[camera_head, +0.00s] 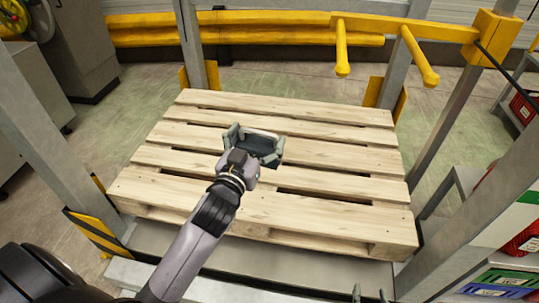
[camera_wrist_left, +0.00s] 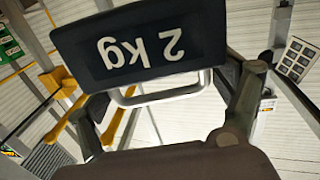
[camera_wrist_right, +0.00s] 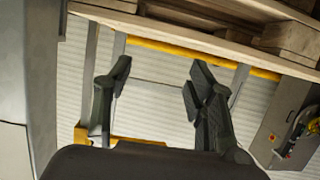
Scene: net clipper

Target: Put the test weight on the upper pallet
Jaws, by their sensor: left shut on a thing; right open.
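The test weight (camera_wrist_left: 145,45) is a dark block marked "2 kg" with a grey metal handle (camera_wrist_left: 160,92), seen upside down in the left wrist view. My left gripper (camera_wrist_left: 168,108) is shut on it at the handle side. In the head view the weight (camera_head: 262,146) is small and dark, over the middle of the wooden upper pallet (camera_head: 330,182); I cannot tell whether it touches the slats. My right gripper (camera_wrist_right: 160,75) is open and empty, below the level of pallet timber in its wrist view. Only its tips (camera_head: 370,295) show at the head view's bottom edge.
Grey rack posts (camera_head: 60,130) stand around the pallet. A yellow rail with prongs (camera_head: 400,27) runs behind it. Shelves with red and green bins (camera_head: 505,278) are at the right. Most of the pallet top is bare.

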